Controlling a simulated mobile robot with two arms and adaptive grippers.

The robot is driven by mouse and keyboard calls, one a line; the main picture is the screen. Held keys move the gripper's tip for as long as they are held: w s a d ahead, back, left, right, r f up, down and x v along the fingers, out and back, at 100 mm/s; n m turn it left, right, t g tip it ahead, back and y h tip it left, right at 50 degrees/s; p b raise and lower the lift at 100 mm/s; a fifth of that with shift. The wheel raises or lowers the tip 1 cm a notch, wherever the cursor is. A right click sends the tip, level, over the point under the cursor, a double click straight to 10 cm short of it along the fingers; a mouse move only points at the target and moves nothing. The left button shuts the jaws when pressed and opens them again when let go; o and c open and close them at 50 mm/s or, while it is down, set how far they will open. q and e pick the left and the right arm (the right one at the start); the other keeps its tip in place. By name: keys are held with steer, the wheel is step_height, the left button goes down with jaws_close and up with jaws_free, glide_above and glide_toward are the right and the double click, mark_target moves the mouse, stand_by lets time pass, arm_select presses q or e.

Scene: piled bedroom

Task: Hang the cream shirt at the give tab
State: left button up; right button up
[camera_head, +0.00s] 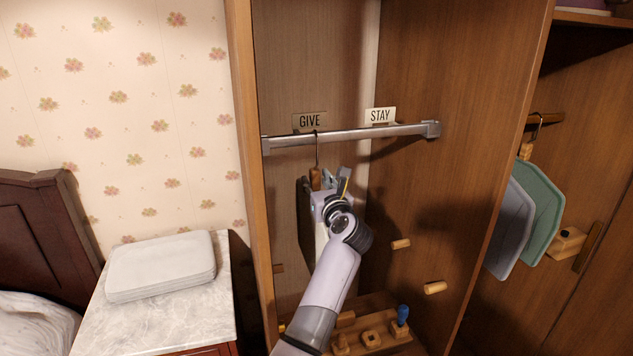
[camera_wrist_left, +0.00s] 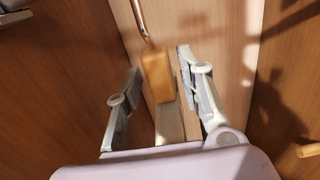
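The GIVE tab (camera_head: 310,121) stands above the left part of the metal rail (camera_head: 385,132). A hanger hook goes up to the rail just under this tab, with the wooden hanger neck (camera_head: 315,179) below it. A pale strip, apparently the cream shirt (camera_head: 320,242), hangs beneath, mostly hidden by my arm. My left gripper (camera_head: 340,184) is at the hanger neck. In the left wrist view its fingers (camera_wrist_left: 158,62) are spread, with the wooden neck (camera_wrist_left: 157,78) between them and gaps beside it. My right gripper is not in view.
The STAY tab (camera_head: 380,115) stands farther right along the rail. Wooden pegs (camera_head: 401,244) stick out of the closet's right wall. A wooden tray with a blue-topped piece (camera_head: 402,314) sits below. Grey and green garments (camera_head: 541,205) hang at right. Folded white cloth (camera_head: 160,265) lies on the nightstand.

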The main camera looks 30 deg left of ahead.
arm_select(q)
steer(key=shift+v, duration=1.4)
steer(key=shift+o, duration=0.2)
steer(key=o, duration=0.5)
steer(key=shift+f, duration=0.1)
steer(key=shift+c, duration=0.3)
steer(key=c, duration=0.5)
steer(key=shift+d, duration=0.1)
